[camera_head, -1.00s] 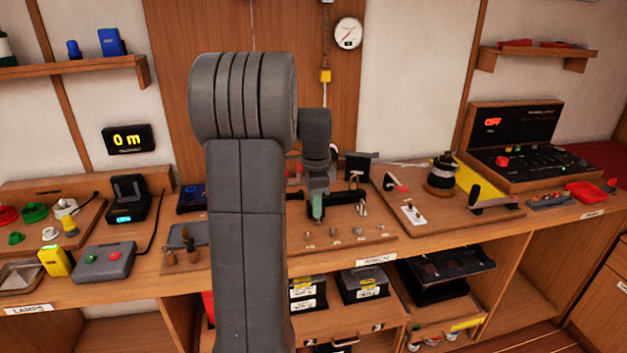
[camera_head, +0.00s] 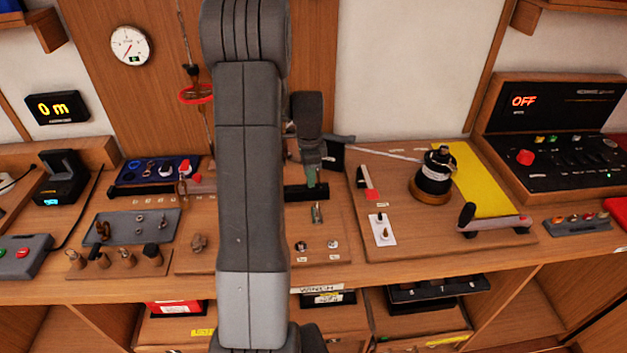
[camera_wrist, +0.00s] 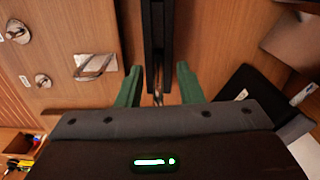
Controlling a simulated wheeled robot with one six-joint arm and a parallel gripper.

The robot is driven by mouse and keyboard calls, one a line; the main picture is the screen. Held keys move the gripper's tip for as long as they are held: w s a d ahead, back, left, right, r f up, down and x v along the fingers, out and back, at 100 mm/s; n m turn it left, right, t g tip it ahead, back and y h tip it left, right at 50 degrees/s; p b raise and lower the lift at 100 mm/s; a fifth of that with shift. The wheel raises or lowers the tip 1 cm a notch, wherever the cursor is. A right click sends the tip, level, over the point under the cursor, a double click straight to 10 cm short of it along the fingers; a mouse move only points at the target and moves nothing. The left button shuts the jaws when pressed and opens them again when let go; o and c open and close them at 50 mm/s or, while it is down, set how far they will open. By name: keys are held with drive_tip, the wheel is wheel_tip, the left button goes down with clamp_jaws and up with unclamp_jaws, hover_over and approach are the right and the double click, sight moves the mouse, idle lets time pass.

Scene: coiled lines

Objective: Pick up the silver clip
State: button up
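My gripper (camera_head: 311,183) points down over a short black bar (camera_head: 306,193) on the wooden board. In the wrist view its green fingers (camera_wrist: 159,88) are open, one on each side of the bar (camera_wrist: 153,30). A small silvery piece (camera_wrist: 158,97) shows between the fingers at the bar's end; its shape is mostly hidden. A loop-shaped silver fitting (camera_wrist: 97,66) lies on the board left of the fingers, apart from them; it also shows in the head view (camera_head: 317,212). I cannot tell which silver piece is the clip. My arm hides part of the board.
Round metal fittings (camera_wrist: 18,31) sit toward the board's front edge. A black box (camera_wrist: 245,94) stands close on the wall side. To the right are a dark winch drum (camera_head: 435,178) and a handle (camera_head: 467,214). A blue panel (camera_head: 155,172) lies left of my arm.

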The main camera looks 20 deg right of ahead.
drive_tip(key=shift+a+f, duration=0.1)
drive_tip(key=shift+f, duration=1.1)
clamp_jaws()
drive_tip(key=shift+r, duration=0.1)
